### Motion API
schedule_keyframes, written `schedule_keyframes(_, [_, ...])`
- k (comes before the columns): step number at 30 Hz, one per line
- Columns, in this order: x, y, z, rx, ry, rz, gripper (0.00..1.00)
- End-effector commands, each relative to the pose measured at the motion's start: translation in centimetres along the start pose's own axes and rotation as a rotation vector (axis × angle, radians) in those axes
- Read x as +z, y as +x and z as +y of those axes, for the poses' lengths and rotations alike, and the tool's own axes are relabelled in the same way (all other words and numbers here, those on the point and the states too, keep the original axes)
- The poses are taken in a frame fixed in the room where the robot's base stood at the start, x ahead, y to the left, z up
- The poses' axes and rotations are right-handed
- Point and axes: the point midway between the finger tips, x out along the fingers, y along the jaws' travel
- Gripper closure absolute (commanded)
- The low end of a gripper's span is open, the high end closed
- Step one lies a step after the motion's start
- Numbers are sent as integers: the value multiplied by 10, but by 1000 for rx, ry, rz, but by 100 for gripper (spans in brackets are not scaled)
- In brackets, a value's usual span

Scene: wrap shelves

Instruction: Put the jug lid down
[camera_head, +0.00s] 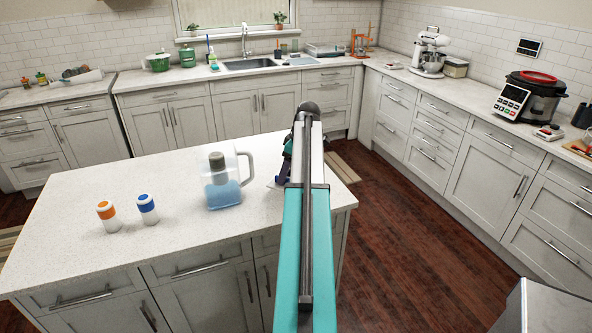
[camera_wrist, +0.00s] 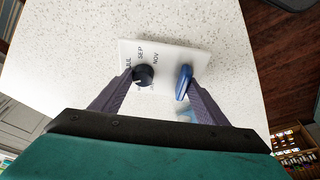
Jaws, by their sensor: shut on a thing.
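The jug lid (camera_wrist: 165,60) is a white plate with a dark round dial, printed month names and a blue tab. In the wrist view it lies between the fingertips of my gripper (camera_wrist: 160,82), which is shut on it. Speckled white countertop shows around the lid; I cannot tell whether the lid touches it. In the head view my arm hides most of my gripper and the lid. The clear jug (camera_head: 222,186) stands upright and open on the island, left of my arm, with blue water and a grey filter (camera_head: 216,161) inside.
An orange-capped bottle (camera_head: 107,216) and a blue-capped bottle (camera_head: 147,209) stand on the white island countertop (camera_head: 75,215), left of the jug. The island's right edge is close to my gripper. The countertop behind the bottles is clear.

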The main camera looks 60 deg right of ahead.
Motion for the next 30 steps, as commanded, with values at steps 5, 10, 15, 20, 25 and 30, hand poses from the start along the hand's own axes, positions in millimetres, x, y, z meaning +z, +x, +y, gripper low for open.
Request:
schedule_keyframes(5, [2,0,26,-1,2,0,55])
schedule_keyframes(10, [4,1,40,0,0,0,55])
schedule_keyframes(15, [6,2,44,0,0,1,55])
schedule_keyframes(20, [6,3,43,0,-1,0,55])
schedule_keyframes(25, [5,3,45,0,-1,0,55])
schedule_keyframes(30, [6,2,56,-1,0,0,55])
